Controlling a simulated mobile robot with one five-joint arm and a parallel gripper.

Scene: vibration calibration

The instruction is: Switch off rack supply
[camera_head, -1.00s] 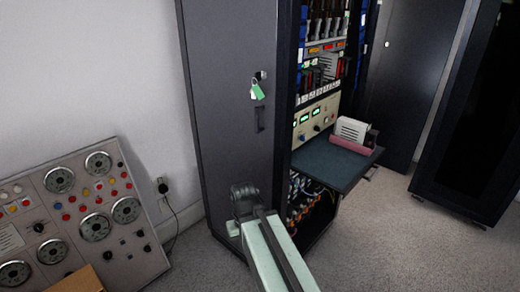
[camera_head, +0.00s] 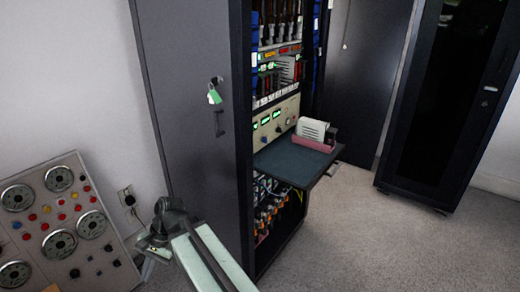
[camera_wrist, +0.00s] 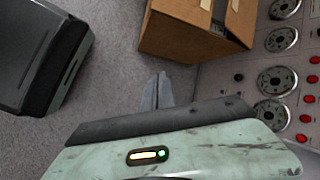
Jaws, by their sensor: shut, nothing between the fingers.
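The rack (camera_head: 241,100) stands with its grey side panel facing me and its open front turned to the right. The likely rack supply is a beige unit (camera_head: 289,113) with lit green displays and knobs, set in the rack above a pull-out shelf. Its small switches are too small to make out. My gripper (camera_wrist: 156,78) is shut and empty, over the grey floor in the wrist view, near a cardboard box and the gauge panel. In the head view, my arm is left of the rack's lower front, well away from the supply.
The dark shelf (camera_head: 290,160) juts out below the supply, bearing a white device (camera_head: 312,129) on a pink base. Cables hang beneath it. A gauge panel (camera_head: 85,235) leans at left. A cardboard box (camera_wrist: 185,32) lies near the gripper. Carpet is clear at right.

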